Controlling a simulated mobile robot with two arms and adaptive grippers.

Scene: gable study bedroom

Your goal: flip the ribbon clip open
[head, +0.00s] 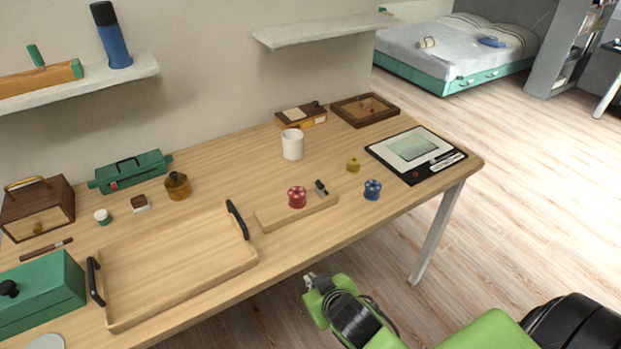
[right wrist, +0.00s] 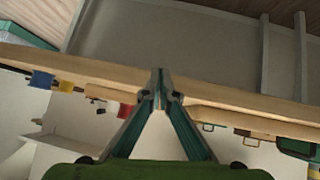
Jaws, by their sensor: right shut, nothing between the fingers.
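The dark ribbon clip (head: 321,187) appears as a small upright piece at the right end of a light wooden board (head: 268,219). A red spool (head: 297,197) stands on the same board beside it. At this size I cannot tell whether the clip is open or shut. My right gripper (head: 309,277) is below and in front of the table's front edge, well apart from the board. In the right wrist view its fingers (right wrist: 160,88) meet at the tips with nothing between them. My left gripper is not in view.
A blue spool (head: 372,189) and a yellow spool (head: 353,165) stand right of the board. A tray (head: 180,262) with black handles lies to the left. A white mug (head: 292,145) stands behind, and a tablet-like panel (head: 416,152) lies at the right. The table edge is near my right gripper.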

